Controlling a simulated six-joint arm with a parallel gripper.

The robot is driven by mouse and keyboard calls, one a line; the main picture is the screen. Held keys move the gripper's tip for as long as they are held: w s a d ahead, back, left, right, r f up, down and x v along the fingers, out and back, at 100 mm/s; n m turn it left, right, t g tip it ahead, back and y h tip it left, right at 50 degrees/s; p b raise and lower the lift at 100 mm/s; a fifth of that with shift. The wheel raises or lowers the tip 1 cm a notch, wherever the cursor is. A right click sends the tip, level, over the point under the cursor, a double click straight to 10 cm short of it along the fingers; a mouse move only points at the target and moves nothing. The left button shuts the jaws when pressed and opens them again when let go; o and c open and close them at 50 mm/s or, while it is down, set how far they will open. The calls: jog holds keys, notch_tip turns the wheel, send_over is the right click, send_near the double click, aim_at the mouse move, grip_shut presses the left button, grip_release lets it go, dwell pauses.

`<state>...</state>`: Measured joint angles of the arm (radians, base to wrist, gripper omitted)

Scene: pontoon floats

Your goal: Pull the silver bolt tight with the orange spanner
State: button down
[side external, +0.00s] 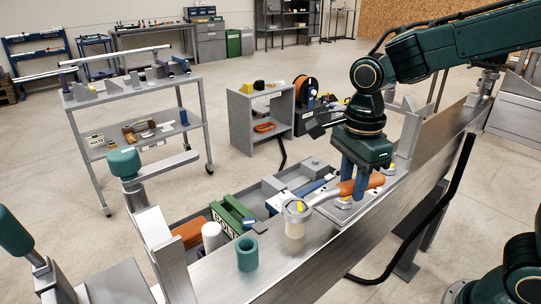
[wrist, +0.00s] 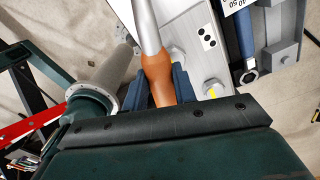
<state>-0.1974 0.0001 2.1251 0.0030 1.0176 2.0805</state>
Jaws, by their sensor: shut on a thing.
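My gripper (side external: 357,186) is shut on the orange handle of the spanner (side external: 347,188), low over the metal bench (side external: 325,245). In the wrist view the orange handle (wrist: 158,72) sits between the blue fingers, and its silver shaft runs up out of the frame. In the side view the spanner's silver head reaches left to a yellow-marked top (side external: 299,206) above a cream cylinder. I cannot tell whether the head is seated around it. Another silver bolt with a yellow mark (side external: 344,203) stands below the handle; a yellow-marked bolt also shows in the wrist view (wrist: 213,90).
A teal cup (side external: 247,254) stands at the bench's left front. A grey tray behind holds a green case (side external: 232,215), a white cylinder (side external: 212,236) and orange blocks (side external: 190,232). A grey upright post (side external: 408,136) rises right of my gripper.

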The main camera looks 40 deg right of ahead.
jog(key=shift+s+a+m, duration=0.5)
jog(key=shift+s+m, duration=0.35)
jog(key=shift+m, duration=0.1)
jog(key=shift+s+a+m, duration=0.45)
jog(key=shift+s+m, duration=0.4)
jog(key=shift+m, duration=0.1)
dwell(1.6)
jog(key=shift+w+d, duration=0.15)
jog(key=shift+w, duration=0.1)
jog(key=shift+w+d+n, duration=0.2)
jog(key=shift+n, duration=0.3)
jog(key=shift+r, duration=0.2)
jog(key=shift+r, duration=2.2)
jog(key=shift+w, duration=0.15)
